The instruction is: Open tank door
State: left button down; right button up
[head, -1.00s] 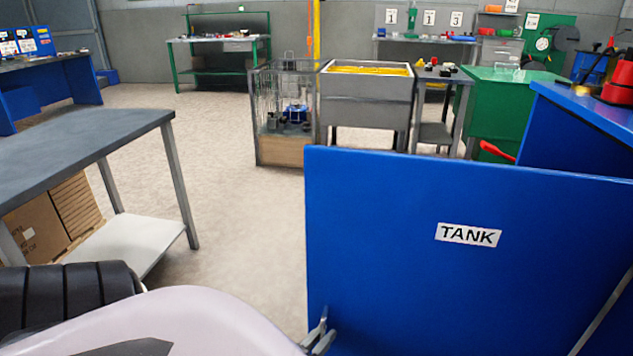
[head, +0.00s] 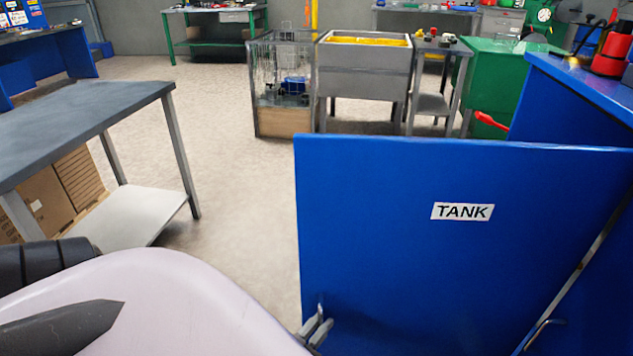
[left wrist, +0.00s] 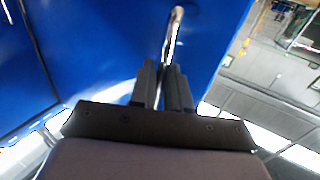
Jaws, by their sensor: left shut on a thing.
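The blue tank door (head: 400,240), with a white label reading TANK (head: 462,211), stands swung out from the blue cabinet at the right of the head view. My left gripper (head: 316,328) is at the door's lower left edge, partly hidden by my arm. In the left wrist view my left gripper (left wrist: 163,85) is shut on the metal door handle (left wrist: 174,35), which rises from between its fingers against the blue door. My right gripper is not in view.
A grey-topped table (head: 80,125) with boxes under it stands at the left. The floor (head: 235,170) between it and the door is clear. A wire cage (head: 283,85), a grey bin (head: 365,75) and a green cabinet (head: 500,70) stand behind the door.

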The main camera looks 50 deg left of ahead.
pick_arm(q)
jog(key=shift+w+d, duration=0.2)
jog(key=shift+d, duration=0.1)
jog(key=c, duration=1.3)
grip_release()
jog(key=shift+s+a, duration=0.1)
jog(key=shift+s, duration=0.05)
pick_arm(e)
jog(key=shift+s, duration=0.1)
